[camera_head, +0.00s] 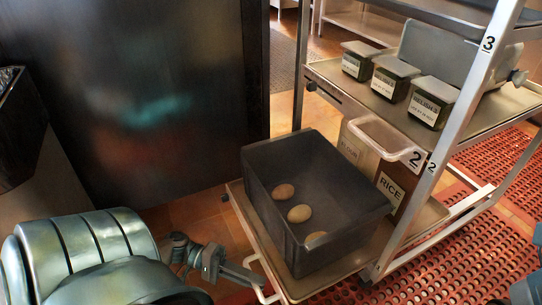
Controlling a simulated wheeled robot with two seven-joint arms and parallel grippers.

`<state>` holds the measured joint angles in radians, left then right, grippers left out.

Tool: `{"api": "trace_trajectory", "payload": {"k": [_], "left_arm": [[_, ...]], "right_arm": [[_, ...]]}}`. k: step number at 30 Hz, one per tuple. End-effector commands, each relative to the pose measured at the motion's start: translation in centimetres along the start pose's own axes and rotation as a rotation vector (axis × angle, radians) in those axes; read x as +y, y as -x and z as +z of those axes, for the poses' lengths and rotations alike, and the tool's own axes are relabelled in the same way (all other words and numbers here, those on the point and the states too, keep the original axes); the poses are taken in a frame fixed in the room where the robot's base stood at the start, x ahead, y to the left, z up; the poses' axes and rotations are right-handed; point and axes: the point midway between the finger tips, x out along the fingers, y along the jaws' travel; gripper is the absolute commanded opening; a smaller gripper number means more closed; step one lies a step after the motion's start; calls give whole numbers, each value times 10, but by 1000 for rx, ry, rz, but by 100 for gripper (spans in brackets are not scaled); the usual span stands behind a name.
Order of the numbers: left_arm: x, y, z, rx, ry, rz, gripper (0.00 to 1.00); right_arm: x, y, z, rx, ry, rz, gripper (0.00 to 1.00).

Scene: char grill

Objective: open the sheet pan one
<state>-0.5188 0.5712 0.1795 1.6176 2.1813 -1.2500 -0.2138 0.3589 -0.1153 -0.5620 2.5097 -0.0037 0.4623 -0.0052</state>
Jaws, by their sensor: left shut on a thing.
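The lowest sheet pan (345,268) sticks out from the rack toward me and to the left. A dark grey crate (345,225) with three brown, egg-shaped items stands on it. My left gripper (262,280) is at the pan's pale front handle (257,262) and is shut on it. The fingers hide part of the handle. My right gripper is out of view; only a teal part of my right arm (526,289) shows at the lower right edge.
Above are a handle marked 2 (388,138) and a shelf with several labelled containers (432,101). A RICE container (390,190) stands behind the crate. The rack's metal post (447,130) is at right. A dark panel (130,100) stands left; tiled floor lies between.

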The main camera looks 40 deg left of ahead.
Motion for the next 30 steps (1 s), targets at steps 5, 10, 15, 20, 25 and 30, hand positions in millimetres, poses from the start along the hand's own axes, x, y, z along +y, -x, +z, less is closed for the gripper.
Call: {"api": "trace_trajectory", "payload": {"k": [5,10,15,20,25,30], "left_arm": [[-7,24,22,5,5,-6,0],[-12,39,37,5,4,-6,0],[-15,48,46,4,2,-5,0],[-16,51,49,5,2,-5,0],[-16,51,50,5,1,-4,0],[-16,51,49,5,1,-4,17]], "right_arm": [[5,1,3,-29,13,11,31],[12,6,3,-47,35,16,31],[16,10,2,-58,44,24,31],[17,11,1,-56,46,28,31],[17,12,1,-57,47,28,31],[17,12,2,-59,47,28,31]]}}
